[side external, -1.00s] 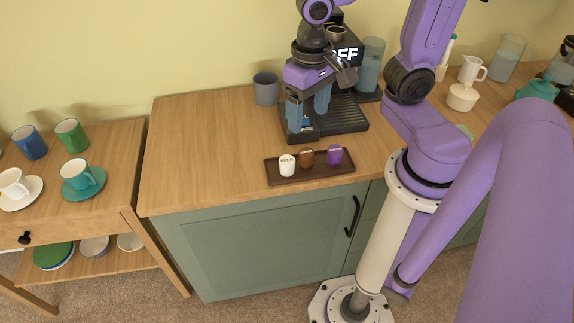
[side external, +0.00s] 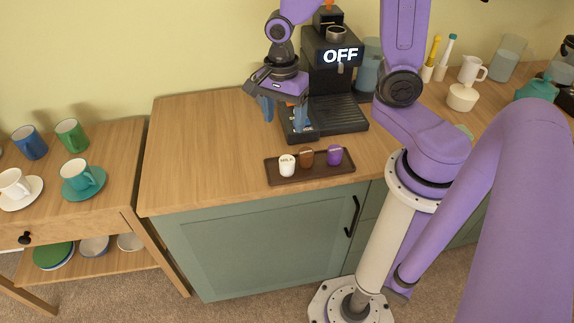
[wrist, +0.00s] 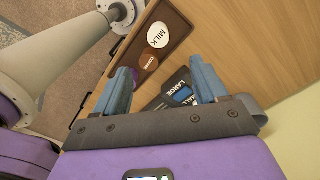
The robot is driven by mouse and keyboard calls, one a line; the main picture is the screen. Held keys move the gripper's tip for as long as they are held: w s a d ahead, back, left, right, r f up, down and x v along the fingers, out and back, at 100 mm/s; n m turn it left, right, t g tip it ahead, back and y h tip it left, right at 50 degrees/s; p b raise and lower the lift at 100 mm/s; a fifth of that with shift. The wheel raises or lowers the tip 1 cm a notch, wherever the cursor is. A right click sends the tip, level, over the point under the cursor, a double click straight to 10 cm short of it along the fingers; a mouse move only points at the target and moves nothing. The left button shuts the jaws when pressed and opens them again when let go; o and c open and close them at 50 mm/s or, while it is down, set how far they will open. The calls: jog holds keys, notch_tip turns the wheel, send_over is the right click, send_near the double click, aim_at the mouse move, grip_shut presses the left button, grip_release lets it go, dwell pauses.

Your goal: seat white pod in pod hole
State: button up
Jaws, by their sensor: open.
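The white pod (side external: 287,165), marked MILK, stands upright at the left end of a dark brown tray (side external: 316,174) on the wooden counter. It also shows in the wrist view (wrist: 158,36). My gripper (side external: 283,116) is open and empty above the counter, behind the tray and beside the coffee machine. In the wrist view its two blue fingers (wrist: 160,88) are spread, with the tray beyond them. The coffee machine (side external: 338,85) shows OFF on its display. I cannot make out the pod hole.
A brown pod (side external: 306,158) and a purple pod (side external: 334,155) stand on the same tray, right of the white pod. A clear jug (side external: 369,66), a white pitcher (side external: 472,69) and a white pot (side external: 462,97) stand to the right. The counter left of the tray is clear.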

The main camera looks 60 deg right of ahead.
send_over(287, 160)
jog(key=f, duration=0.7)
jog(key=shift+w+f, duration=0.1)
jog(key=shift+w, duration=0.15)
jog(key=shift+s+f, duration=0.15)
jog(key=shift+f, duration=0.7)
jog(key=shift+s+f, duration=0.1)
jog(key=shift+f, duration=1.65)
jog(key=c, duration=1.1)
